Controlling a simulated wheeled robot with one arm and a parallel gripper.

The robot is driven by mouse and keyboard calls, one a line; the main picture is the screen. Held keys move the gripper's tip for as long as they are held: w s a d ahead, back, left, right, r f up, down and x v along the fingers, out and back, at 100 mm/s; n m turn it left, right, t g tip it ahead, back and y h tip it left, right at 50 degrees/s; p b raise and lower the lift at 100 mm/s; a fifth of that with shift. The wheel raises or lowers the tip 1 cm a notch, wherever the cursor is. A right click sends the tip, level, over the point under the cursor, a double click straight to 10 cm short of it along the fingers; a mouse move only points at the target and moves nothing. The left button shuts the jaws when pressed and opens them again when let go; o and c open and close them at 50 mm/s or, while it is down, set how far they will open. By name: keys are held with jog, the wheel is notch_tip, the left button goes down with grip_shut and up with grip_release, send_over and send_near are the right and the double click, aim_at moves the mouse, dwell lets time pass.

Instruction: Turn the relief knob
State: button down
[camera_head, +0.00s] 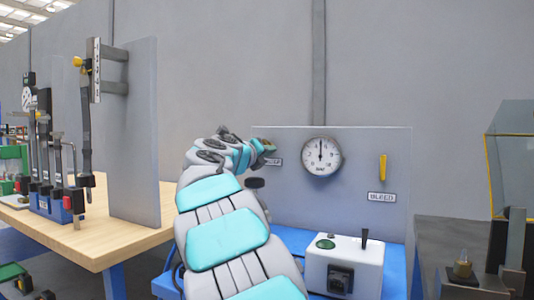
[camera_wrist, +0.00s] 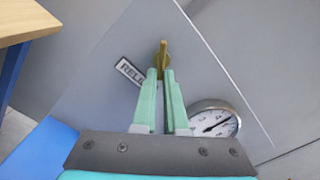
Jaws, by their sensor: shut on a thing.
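In the wrist view the relief knob (camera_wrist: 162,50) is a small yellow-brown handle on the grey panel (camera_wrist: 110,75). The partly covered relief label (camera_wrist: 130,71) is beside it. My gripper (camera_wrist: 161,72) has its two green fingers shut on the knob, one on each side. In the head view my arm reaches up to the panel (camera_head: 350,215), and my gripper (camera_head: 268,147) is at its upper left. There my arm and gripper largely hide the knob, and the end of the relief label (camera_head: 275,162) shows just below.
A round pressure gauge (camera_head: 321,156) is right of the knob. A yellow bleed handle (camera_head: 383,167) with a bleed label (camera_head: 380,197) is farther right. A white switch box (camera_head: 343,266) stands below. A wooden workbench (camera_head: 105,245) with an upright board (camera_head: 134,130) is at left.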

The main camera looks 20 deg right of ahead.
jog(key=shift+r+n, duration=0.15)
jog(key=shift+n, duration=0.15)
dwell(0.4)
jog(key=c, duration=1)
grip_release()
jog(key=shift+o, duration=0.2)
jog(key=shift+v, duration=3.9)
